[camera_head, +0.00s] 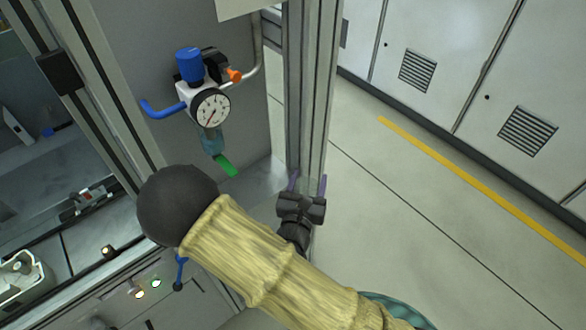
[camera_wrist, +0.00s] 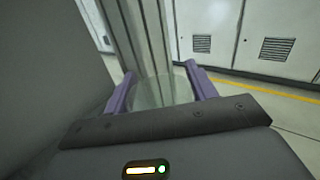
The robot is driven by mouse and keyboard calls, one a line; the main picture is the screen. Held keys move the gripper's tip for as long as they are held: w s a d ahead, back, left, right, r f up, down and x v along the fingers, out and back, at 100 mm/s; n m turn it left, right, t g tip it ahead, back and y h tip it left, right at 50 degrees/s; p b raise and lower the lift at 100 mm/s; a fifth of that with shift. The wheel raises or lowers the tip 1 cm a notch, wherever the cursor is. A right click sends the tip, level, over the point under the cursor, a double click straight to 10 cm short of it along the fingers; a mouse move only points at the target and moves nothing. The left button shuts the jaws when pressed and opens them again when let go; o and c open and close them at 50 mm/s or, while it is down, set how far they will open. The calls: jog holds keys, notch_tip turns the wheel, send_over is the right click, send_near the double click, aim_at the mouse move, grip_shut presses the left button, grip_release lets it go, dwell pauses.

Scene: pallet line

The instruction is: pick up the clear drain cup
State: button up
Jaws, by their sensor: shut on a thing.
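The clear drain cup (camera_wrist: 162,93) shows in the wrist view as a see-through, rounded shape between the two purple fingers of my gripper (camera_wrist: 158,74). My gripper is shut on it, with one finger at each side. In the head view my gripper (camera_head: 308,184) is in front of the foot of a grey metal post, and the cup is too faint to make out there. What lies under the cup is hidden by my gripper body in the wrist view.
An air regulator with a dial gauge (camera_head: 210,108), a blue knob and a bluish bowl with a green tip is mounted on the grey panel, up and left of my gripper. The grey post (camera_head: 312,80) stands close by. Open floor (camera_head: 420,220) lies to the right, before white cabinets (camera_head: 440,60).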

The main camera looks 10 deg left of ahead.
jog(key=shift+s+d, duration=0.75)
jog(key=shift+d, duration=0.2)
jog(key=shift+a, duration=0.1)
